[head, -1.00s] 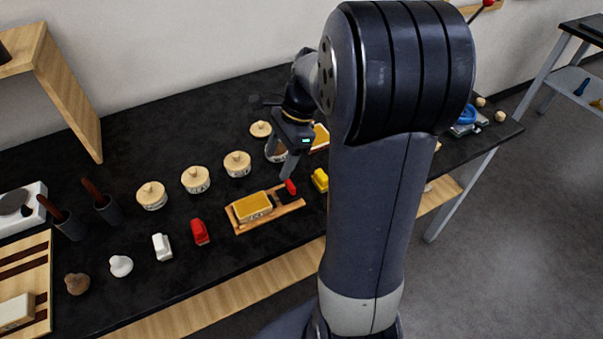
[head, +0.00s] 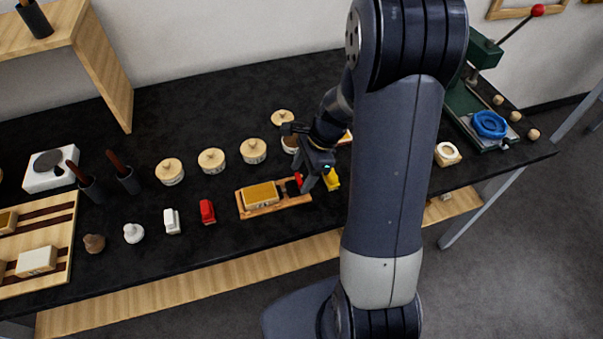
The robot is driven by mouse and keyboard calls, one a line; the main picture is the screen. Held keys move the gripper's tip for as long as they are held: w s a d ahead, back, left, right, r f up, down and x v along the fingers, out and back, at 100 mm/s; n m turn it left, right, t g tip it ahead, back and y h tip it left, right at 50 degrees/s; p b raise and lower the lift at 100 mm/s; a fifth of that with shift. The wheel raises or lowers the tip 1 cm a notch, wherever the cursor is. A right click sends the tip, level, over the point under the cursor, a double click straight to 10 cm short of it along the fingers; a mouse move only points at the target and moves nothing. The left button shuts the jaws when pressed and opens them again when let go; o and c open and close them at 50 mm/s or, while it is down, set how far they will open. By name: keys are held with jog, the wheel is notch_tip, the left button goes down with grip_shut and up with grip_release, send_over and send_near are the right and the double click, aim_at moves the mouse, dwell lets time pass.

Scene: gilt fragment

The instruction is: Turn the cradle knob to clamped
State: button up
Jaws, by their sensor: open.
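The wooden cradle (head: 274,208) lies on the black bench in the head view, with a gold-topped block (head: 262,195) in it. The red cradle knob (head: 298,180) is at the cradle's right end, beside a dark patch. My gripper (head: 311,184) is open and points down at that end, close to the knob. Its fingers partly hide the knob and the cradle's right end. I cannot tell whether a finger touches the knob, nor which way the knob is turned.
A yellow object (head: 332,180) stands just right of my gripper. Red (head: 207,212) and white (head: 172,221) objects stand left of the cradle. Lidded jars (head: 253,150) line up behind. A green press (head: 470,103) with a blue piece is at right.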

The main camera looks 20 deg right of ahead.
jog(key=shift+a+f, duration=0.2)
jog(key=shift+f, duration=0.3)
jog(key=c, duration=1)
